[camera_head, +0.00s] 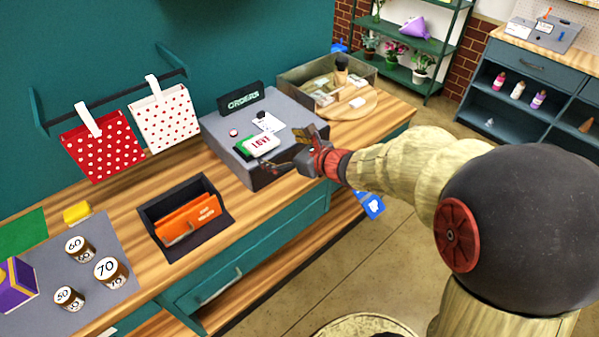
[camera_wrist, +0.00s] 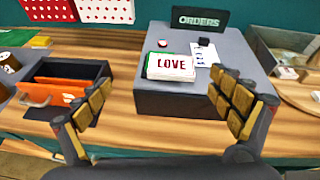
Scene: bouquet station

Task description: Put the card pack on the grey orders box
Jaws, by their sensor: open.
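The card pack (camera_head: 260,145), white with red "LOVE" lettering and a green edge, lies flat on top of the grey orders box (camera_head: 272,173), near its front. It also shows in the wrist view (camera_wrist: 171,67), on the left part of the box top (camera_wrist: 222,77). My gripper (camera_head: 303,149) is at the right front side of the box. Its padded fingers are spread wide and empty, and the pack shows beyond and between them in the wrist view. The fingers look apart from the pack.
A black "ORDERS" sign (camera_head: 241,98), a small red-and-white round item and a paper with a black item share the box top. A black tray with orange envelopes (camera_head: 188,219) is at left. An open-topped box (camera_head: 327,82) and round wooden board stand at right.

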